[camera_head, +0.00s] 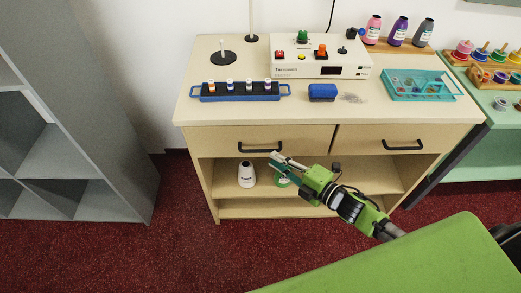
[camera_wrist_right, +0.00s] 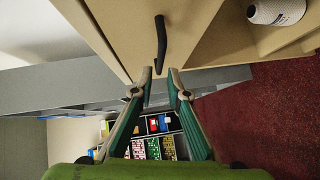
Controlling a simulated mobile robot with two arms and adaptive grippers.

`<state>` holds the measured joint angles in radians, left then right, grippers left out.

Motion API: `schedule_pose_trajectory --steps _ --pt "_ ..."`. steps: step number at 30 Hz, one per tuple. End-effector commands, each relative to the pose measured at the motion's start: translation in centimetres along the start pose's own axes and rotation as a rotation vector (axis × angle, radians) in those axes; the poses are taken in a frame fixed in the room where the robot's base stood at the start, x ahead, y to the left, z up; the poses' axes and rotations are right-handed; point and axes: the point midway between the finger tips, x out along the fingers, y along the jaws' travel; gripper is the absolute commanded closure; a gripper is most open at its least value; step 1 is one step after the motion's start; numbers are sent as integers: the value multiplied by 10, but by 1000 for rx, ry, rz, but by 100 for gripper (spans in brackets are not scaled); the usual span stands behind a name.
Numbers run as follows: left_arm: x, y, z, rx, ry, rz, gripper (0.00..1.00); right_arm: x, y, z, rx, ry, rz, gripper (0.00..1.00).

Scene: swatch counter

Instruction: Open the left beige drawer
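The left beige drawer (camera_head: 225,138) is in the front of the beige counter, below its top. It looks shut, with a black bar handle (camera_head: 257,150) on its front. My right gripper (camera_head: 276,161) reaches in from the lower right, its fingertips near the right end of that handle. In the right wrist view, the gripper (camera_wrist_right: 160,75) is open, with a gap between its two fingertips. The handle (camera_wrist_right: 161,42) runs down toward that gap, its near end appearing between or just beyond the tips. Contact cannot be told. My left gripper is not in view.
The right drawer (camera_head: 365,139) looks shut beside it. A white spool (camera_head: 246,175) stands on the open shelf below. On the countertop are a blue rack (camera_head: 240,97), a blue block (camera_head: 322,92), a white device (camera_head: 290,71) and a teal tray (camera_head: 396,96). A grey shelf unit (camera_head: 100,205) stands left.

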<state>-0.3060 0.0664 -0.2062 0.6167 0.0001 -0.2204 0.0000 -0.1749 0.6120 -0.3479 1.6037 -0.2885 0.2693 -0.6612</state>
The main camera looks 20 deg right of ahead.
Motion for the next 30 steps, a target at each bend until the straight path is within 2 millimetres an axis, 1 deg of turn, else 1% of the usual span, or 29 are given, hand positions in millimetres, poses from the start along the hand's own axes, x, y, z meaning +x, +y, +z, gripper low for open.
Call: schedule_pose_trajectory --steps 1,6,9,12,17,24,25,26,27,30 --pt "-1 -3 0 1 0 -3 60 12 2 0 0 0 4 85" --pt "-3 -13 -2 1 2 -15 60 42 1 1 1 -2 2 85" --pt "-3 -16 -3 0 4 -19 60 56 0 0 2 -2 1 85" --pt "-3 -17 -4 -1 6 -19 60 66 0 0 2 -1 0 85" --pt "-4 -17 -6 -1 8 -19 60 74 0 0 1 -1 -1 85" --pt "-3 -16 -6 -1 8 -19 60 75 -1 0 1 -1 -1 85" --pt "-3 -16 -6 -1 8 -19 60 75 -1 0 1 -1 -1 88" --pt "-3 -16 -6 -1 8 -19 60 74 -1 0 1 -1 -1 95" --pt "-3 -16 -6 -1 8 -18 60 74 -1 0 1 -1 -1 100" --pt "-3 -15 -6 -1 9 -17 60 74 -1 0 1 -1 -1 100"
